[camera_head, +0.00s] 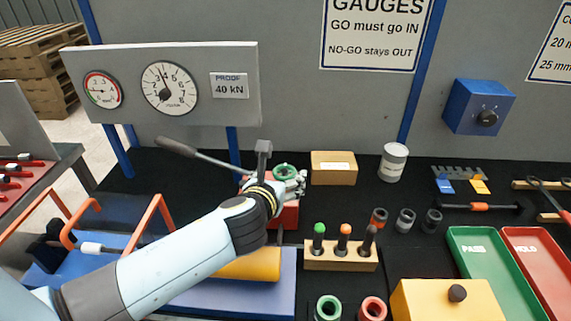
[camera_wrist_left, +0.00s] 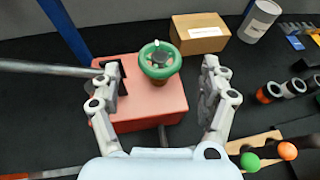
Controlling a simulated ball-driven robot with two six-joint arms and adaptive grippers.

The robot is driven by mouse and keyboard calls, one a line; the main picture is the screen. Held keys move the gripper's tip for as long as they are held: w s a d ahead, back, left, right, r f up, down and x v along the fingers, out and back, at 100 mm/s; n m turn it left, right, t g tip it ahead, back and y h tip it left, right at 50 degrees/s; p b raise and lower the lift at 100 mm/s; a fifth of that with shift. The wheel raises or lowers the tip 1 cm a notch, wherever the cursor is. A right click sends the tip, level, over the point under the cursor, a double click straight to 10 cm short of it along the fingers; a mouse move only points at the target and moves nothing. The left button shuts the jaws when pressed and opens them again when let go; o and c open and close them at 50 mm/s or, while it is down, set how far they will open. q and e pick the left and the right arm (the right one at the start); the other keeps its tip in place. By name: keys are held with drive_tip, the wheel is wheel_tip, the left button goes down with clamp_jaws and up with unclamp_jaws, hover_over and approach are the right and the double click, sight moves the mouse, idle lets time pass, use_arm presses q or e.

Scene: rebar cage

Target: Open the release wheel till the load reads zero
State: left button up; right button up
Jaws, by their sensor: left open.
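The green release wheel (camera_wrist_left: 160,60) stands on top of a red pump block (camera_wrist_left: 150,112). In the wrist view it lies between the two fingers of my open left gripper (camera_wrist_left: 161,75), with gaps on both sides. The wheel (camera_head: 284,172) shows partly in the head view, just beyond my left gripper (camera_head: 287,182). A large white dial (camera_head: 170,89) on the grey gauge board has a black needle; its exact reading is too small to tell. A smaller dial (camera_head: 102,90) with a coloured rim sits left of it. My right gripper is not in view.
A grey pump lever (camera_head: 200,156) reaches left from the block. A cardboard box (camera_head: 333,168) and a grey can (camera_head: 393,161) stand behind and right. A wooden stand (camera_head: 340,257) with several coloured-top plugs stands front right. A yellow cylinder (camera_head: 250,265) lies below my arm.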

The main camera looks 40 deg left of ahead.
sight(284, 172)
use_arm(q)
drive_tip(key=x, duration=0.5)
drive_tip(key=shift+w+f, duration=0.1)
drive_tip(key=shift+w, duration=0.1)
drive_tip(key=shift+a, duration=0.1)
drive_tip(key=c, duration=1.2)
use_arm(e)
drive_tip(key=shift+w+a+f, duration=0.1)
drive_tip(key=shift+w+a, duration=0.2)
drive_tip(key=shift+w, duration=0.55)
